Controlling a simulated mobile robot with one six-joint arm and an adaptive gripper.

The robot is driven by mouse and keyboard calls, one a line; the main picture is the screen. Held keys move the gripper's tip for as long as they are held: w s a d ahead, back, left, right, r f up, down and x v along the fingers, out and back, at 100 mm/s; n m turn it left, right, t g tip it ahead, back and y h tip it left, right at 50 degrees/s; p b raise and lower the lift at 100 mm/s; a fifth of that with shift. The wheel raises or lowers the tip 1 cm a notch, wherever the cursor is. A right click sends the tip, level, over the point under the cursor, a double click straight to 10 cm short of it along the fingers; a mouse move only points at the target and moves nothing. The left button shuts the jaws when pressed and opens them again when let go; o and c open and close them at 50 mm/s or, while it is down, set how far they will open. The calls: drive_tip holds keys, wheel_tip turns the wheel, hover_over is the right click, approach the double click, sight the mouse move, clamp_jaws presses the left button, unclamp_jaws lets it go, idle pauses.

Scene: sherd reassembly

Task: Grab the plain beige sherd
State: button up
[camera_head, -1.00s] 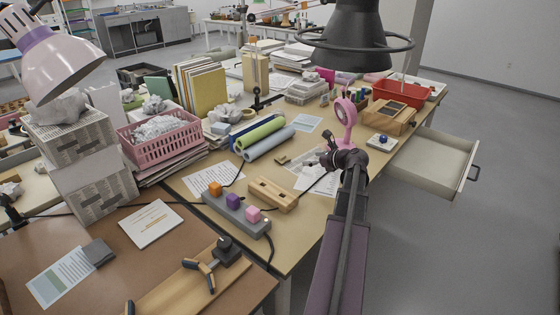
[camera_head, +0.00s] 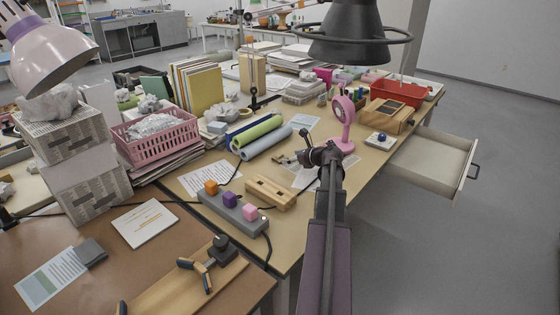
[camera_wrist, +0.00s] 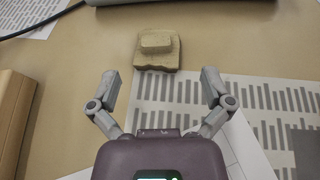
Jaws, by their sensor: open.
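The plain beige sherd (camera_wrist: 158,50) lies on the table in the wrist view, at the top centre. It is a squarish slab with a smaller raised block of the same colour on its top. My gripper (camera_wrist: 160,78) is open and empty, its two fingers spread to either side below the sherd in the picture, apart from it. In the head view, my gripper (camera_head: 308,151) hangs low over the table, and a small beige piece (camera_head: 280,159) shows just left of it.
Printed sheets (camera_wrist: 255,110) lie under and right of my gripper. A wooden block (camera_head: 271,192) and a grey strip with coloured cubes (camera_head: 232,211) lie nearer. A pink magnifier (camera_head: 343,115) stands behind to the right. Green and blue rolls (camera_head: 258,134) lie beyond, at left.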

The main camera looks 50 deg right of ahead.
sight(282, 156)
drive_tip(key=shift+w, duration=0.15)
drive_tip(key=shift+b+x, duration=0.8)
drive_tip(key=shift+x, duration=1.8)
drive_tip(key=shift+a+r, duration=0.1)
drive_tip(key=shift+r, duration=0.05)
drive_tip(key=shift+c, duration=0.2)
drive_tip(key=c, duration=1.1)
